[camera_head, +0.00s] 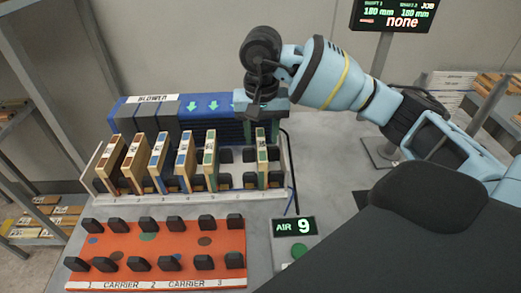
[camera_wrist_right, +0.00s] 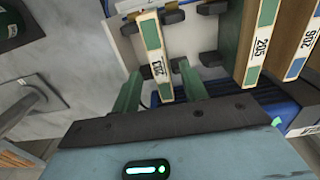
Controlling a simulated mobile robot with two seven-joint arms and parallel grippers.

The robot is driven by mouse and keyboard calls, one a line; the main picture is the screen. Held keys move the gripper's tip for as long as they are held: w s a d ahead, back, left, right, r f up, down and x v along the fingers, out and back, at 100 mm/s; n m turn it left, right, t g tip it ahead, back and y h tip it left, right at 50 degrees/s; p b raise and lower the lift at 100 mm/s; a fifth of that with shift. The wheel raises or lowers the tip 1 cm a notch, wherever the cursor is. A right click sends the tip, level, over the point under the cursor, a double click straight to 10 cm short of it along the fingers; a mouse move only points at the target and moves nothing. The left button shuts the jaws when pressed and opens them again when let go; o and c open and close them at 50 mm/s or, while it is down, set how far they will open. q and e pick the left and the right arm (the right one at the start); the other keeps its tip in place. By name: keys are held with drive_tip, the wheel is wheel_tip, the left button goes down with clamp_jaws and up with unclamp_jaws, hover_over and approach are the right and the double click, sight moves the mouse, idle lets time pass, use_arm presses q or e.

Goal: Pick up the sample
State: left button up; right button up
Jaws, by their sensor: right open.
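Several upright, narrow sample panels with coloured patches stand in a white slotted rack (camera_head: 228,197). The rightmost sample (camera_head: 262,158) stands apart from the others, under my right gripper (camera_head: 261,126). In the right wrist view, this sample (camera_wrist_right: 152,58) has green patches and a number label. It lies between the two green fingers of my right gripper (camera_wrist_right: 160,85), with gaps visible on both sides. The gripper is open, with its fingers around the sample's upper end. The sample's lower end is partly hidden in the head view. My left gripper is not in view.
An orange carrier board (camera_head: 165,240) with black holders and coloured dots lies in front of the rack. A blue blower unit (camera_head: 215,133) stands close behind. A small AIR 9 display (camera_head: 293,226) is at right. Neighbouring samples (camera_wrist_right: 262,40) stand beyond an empty slot.

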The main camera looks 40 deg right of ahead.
drive_tip(key=shift+s+a+f, duration=0.1)
drive_tip(key=shift+s+f, duration=0.1)
drive_tip(key=shift+f, duration=0.55)
drive_tip(key=shift+w+f, duration=0.1)
drive_tip(key=shift+f, duration=0.5)
drive_tip(key=shift+f+p, duration=0.5)
drive_tip(key=shift+f, duration=2)
clamp_jaws()
